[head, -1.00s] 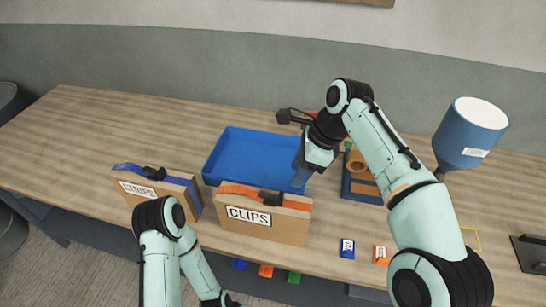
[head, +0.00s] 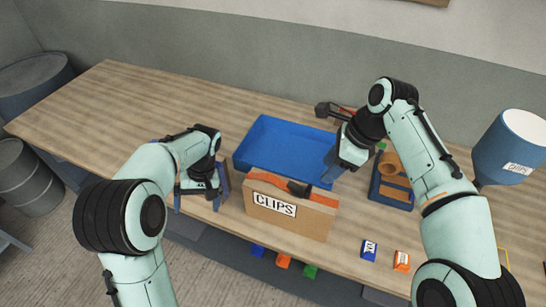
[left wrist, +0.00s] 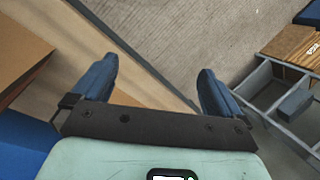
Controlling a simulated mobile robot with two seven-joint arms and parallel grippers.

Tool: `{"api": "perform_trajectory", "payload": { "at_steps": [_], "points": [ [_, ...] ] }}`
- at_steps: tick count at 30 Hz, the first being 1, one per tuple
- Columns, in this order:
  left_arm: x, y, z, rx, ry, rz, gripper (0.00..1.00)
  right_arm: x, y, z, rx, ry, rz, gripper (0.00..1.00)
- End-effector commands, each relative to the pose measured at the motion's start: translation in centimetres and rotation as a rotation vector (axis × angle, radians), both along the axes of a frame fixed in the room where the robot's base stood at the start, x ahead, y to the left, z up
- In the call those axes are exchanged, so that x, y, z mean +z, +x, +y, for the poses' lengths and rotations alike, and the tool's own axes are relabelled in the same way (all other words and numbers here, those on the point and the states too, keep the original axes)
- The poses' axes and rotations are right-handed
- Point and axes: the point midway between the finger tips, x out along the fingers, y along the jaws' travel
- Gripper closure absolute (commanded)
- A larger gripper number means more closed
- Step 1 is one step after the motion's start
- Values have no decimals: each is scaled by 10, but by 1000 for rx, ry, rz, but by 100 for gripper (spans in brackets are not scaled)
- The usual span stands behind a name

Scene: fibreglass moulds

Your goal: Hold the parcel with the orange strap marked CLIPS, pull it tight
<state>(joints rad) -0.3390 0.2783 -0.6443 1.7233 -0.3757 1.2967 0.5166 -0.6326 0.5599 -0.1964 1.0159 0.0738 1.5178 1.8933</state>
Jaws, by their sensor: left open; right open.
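The parcel marked CLIPS (head: 300,216) stands upright near the front edge of the table in the head view. Its orange strap (head: 262,178) runs along the top, with a black buckle (head: 298,188). My left gripper (head: 203,200) is open, left of the parcel and apart from it. In the left wrist view its fingers (left wrist: 157,75) are spread with nothing between them, and a brown box side (left wrist: 22,55), likely this parcel, shows at the left. My right gripper (head: 332,173) is open at the right end of the blue tray, behind the parcel; its fingertips are partly hidden.
The blue tray (head: 268,133) lies behind the parcel. A blue holder with wooden parts (head: 393,178) and a blue funnel (head: 510,148) are at the right. Small blue (head: 369,250) and orange (head: 401,261) labelled blocks lie front right. The table's left part (head: 110,105) is clear.

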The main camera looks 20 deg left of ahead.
Motion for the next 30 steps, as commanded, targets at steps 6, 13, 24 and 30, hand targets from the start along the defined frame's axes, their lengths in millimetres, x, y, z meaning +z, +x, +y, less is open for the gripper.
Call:
{"api": "perform_trajectory", "payload": {
  "at_steps": [6,13,24,30],
  "points": [
    [87,51,-65,385,-133,-161,0,0,0,0,0,0,0,57],
    [116,97,-140,748,-259,-204,0,0,0,0,0,0,0,57],
    [129,114,-183,947,-341,-171,0,0,0,0,0,0,0,57],
    [99,113,-195,946,-339,-168,0,0,0,0,0,0,0,57]
  ]
}}
